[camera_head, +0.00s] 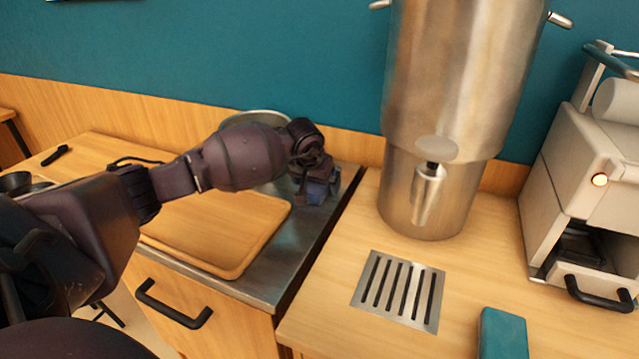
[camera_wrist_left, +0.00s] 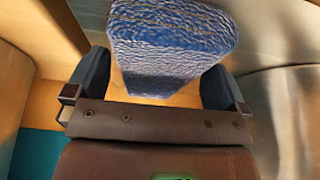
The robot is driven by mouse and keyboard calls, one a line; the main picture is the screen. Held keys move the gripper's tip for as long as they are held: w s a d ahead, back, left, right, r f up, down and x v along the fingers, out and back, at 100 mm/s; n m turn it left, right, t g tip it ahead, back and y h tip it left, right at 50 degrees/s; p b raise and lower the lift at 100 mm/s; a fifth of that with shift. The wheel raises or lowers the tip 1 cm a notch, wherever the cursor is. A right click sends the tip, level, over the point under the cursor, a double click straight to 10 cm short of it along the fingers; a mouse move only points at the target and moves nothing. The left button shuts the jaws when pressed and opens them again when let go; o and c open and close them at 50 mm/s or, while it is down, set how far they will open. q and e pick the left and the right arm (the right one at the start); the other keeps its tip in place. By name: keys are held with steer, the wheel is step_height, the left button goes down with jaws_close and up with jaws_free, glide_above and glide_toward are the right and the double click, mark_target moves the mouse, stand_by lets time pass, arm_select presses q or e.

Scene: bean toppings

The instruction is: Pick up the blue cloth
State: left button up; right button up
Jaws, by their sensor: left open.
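The blue cloth (camera_wrist_left: 172,35) is a thick, block-like piece with a rough woven surface. In the left wrist view it lies between the two dark fingers of my left gripper (camera_wrist_left: 155,70), with a gap visible on at least the left side. My left gripper (camera_head: 316,178) is open, low over the metal counter strip at the sink's right end. In the head view only a small blue patch of the cloth (camera_head: 318,193) shows, mostly hidden by the gripper. My right gripper is not in view.
A wooden board (camera_head: 215,235) lies left of the metal strip (camera_head: 300,250). A tall steel dispenser (camera_head: 440,100) stands right of my gripper, behind a drain grate (camera_head: 400,290). A teal block (camera_head: 503,335) lies at the front right. A beige machine (camera_head: 585,190) stands far right.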

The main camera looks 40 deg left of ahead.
arm_select(q)
steer(key=c, duration=0.9)
steer(key=shift+r, duration=0.1)
steer(key=shift+c, duration=0.2)
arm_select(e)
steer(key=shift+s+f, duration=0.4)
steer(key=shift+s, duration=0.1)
arm_select(q)
step_height(320, 180, up, 20)
steer(key=p, duration=0.1)
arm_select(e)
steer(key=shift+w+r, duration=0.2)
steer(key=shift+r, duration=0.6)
arm_select(q)
steer(key=o, duration=0.4)
steer(key=c, duration=0.3)
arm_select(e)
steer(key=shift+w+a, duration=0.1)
